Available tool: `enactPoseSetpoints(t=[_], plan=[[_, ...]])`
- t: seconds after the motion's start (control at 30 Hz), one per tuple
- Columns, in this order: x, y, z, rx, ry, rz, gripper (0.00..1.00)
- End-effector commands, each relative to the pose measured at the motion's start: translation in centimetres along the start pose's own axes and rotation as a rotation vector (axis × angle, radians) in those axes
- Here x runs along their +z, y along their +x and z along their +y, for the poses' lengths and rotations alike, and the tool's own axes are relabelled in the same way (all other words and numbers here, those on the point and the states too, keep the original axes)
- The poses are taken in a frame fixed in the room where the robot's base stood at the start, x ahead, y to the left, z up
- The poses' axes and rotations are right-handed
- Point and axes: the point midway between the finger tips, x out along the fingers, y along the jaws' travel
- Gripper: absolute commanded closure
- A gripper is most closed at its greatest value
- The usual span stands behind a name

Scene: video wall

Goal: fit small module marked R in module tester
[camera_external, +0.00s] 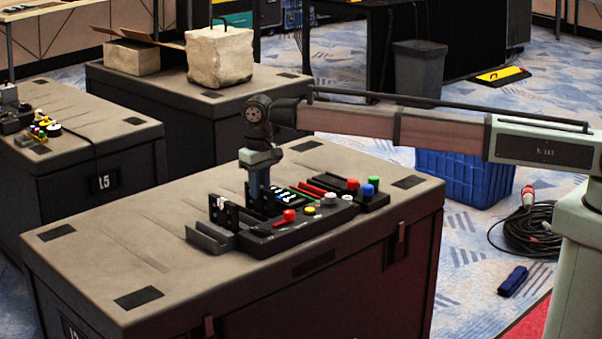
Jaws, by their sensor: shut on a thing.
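The module tester (268,238) is a dark console with red, yellow, green and white controls, on top of a large grey-brown case. Black upright parts with pale marks stand at its left end beside a grey open tray (208,238). My gripper (259,202) points down at the back left of the tester, close behind these uprights. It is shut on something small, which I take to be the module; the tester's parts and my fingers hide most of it. No letter R is readable, and I cannot tell whether the held piece touches the tester.
A second black unit (376,201) with red bars and red, green and blue knobs lies right of the tester. The case top (120,250) is clear at left and front. My arm reaches in from the right. Other cases stand behind and left; a blue crate (465,178) is on the floor.

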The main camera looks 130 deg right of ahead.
Motion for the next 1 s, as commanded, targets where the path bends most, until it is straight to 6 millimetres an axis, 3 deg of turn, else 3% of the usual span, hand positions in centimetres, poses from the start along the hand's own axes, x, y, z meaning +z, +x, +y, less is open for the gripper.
enactPoseSetpoints(t=[0.07,0.1,0.37,0.53,0.7,1.0], plan=[[0.00,-0.01,0.00,0.000,0.000,0.000,0.96],[0.00,-0.01,0.00,0.000,0.000,0.000,0.75],[0.00,-0.01,0.00,0.000,0.000,0.000,0.50],[0.00,-0.01,0.00,0.000,0.000,0.000,0.49],[0.01,0.00,0.00,0.000,0.000,0.000,0.36],[0.00,-0.14,0.00,0.000,0.000,0.000,0.36]])
